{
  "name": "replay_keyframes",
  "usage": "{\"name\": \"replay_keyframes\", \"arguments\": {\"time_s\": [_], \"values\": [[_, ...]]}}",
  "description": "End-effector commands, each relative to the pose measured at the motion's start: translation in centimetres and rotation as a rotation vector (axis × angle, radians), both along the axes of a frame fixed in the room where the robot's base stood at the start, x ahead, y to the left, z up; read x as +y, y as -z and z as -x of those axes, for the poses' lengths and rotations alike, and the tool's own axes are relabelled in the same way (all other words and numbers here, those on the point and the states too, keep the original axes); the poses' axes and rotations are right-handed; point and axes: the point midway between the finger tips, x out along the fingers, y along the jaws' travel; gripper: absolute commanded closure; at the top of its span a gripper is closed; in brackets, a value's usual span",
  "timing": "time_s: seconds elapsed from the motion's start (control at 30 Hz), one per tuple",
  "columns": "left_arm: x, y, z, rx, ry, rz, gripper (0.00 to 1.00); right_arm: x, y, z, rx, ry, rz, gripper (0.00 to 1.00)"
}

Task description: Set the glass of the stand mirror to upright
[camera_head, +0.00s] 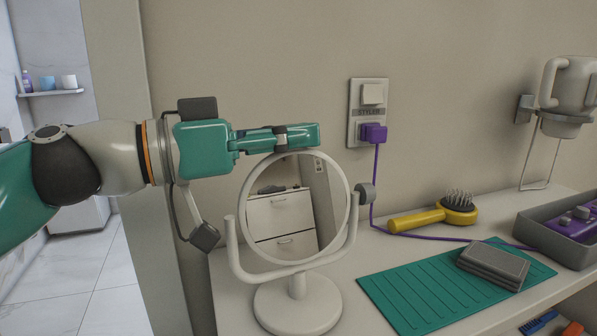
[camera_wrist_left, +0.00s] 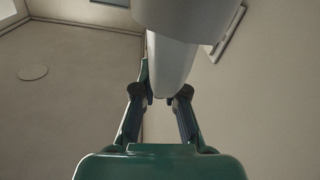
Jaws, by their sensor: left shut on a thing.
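The stand mirror has a round glass (camera_head: 290,225) in a white rim, held in a white U-shaped yoke on a round base (camera_head: 297,305). A grey knob (camera_head: 365,194) sits at the right pivot. The glass looks close to upright; its exact tilt is hard to tell. My left gripper (camera_head: 300,136) reaches in from the left and is shut on the top of the mirror's rim. In the left wrist view the gripper's two fingers (camera_wrist_left: 160,94) close on a pale part of the mirror (camera_wrist_left: 173,68). My right gripper is not in view.
A wall plate with a purple plug (camera_head: 373,132) is right of the mirror; its cord runs along the counter. A hair dryer hangs in a wall holder (camera_head: 525,109).

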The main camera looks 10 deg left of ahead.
Motion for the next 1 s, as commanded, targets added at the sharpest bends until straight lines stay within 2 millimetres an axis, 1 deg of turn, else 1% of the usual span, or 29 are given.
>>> {"name": "replay_keyframes", "arguments": {"time_s": [0.03,0.3,0.5,0.9,0.93,1.0], "values": [[-0.3,1.1,0.1,-0.023,0.004,-0.030,1.00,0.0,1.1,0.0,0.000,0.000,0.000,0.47],[-1.0,0.8,0.9,-0.125,0.007,-0.104,1.00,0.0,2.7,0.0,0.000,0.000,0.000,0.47],[-1.2,0.8,1.1,-0.153,0.007,-0.126,1.00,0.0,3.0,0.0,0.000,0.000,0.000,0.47],[-1.2,0.8,1.1,-0.156,0.010,-0.130,1.00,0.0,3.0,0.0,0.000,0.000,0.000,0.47],[-1.2,0.8,1.1,-0.156,0.010,-0.130,0.84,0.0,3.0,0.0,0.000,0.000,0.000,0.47],[-1.2,0.7,1.1,-0.156,0.009,-0.130,0.72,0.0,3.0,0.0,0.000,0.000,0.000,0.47]]}}
